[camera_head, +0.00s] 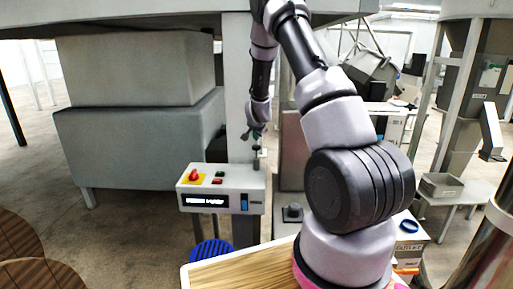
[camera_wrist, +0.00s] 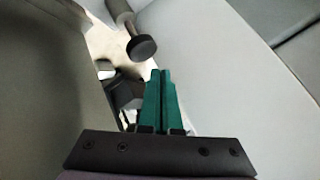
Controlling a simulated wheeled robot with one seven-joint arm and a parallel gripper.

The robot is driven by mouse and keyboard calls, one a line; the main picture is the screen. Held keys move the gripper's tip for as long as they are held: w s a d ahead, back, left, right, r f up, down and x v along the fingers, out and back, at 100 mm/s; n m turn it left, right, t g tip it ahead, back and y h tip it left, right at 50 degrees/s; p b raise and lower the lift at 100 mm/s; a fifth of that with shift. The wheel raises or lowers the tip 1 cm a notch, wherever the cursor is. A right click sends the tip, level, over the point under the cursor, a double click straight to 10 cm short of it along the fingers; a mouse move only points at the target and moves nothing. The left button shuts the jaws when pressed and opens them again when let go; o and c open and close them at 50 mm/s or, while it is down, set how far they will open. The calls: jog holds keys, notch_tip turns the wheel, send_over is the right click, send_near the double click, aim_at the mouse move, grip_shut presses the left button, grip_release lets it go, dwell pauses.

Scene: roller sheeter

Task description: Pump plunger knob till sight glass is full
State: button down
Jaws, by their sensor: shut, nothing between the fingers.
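The plunger knob (camera_head: 257,150) is a small dark cap on a grey stem, standing on the right end of a pale control box (camera_head: 228,181). In the wrist view the dark round knob (camera_wrist: 141,47) lies just beyond and slightly left of my fingertips. A narrow upright blue strip (camera_head: 244,201) on the box front looks like the sight glass; its level is too small to read. My gripper (camera_head: 257,134) is just above the knob in the head view. Its teal fingers (camera_wrist: 161,73) are shut together and empty. A gap shows between them and the knob in the wrist view.
The box carries a red knob on a yellow plate (camera_head: 194,177) and a dark display (camera_head: 205,200). A pale column (camera_head: 238,90) stands behind it, with large grey housings (camera_head: 140,130) at left. A wooden tabletop (camera_head: 235,272) and blue stool (camera_head: 211,252) are in front.

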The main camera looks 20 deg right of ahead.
aim_at(256, 147)
jog(key=shift+r, duration=1.95)
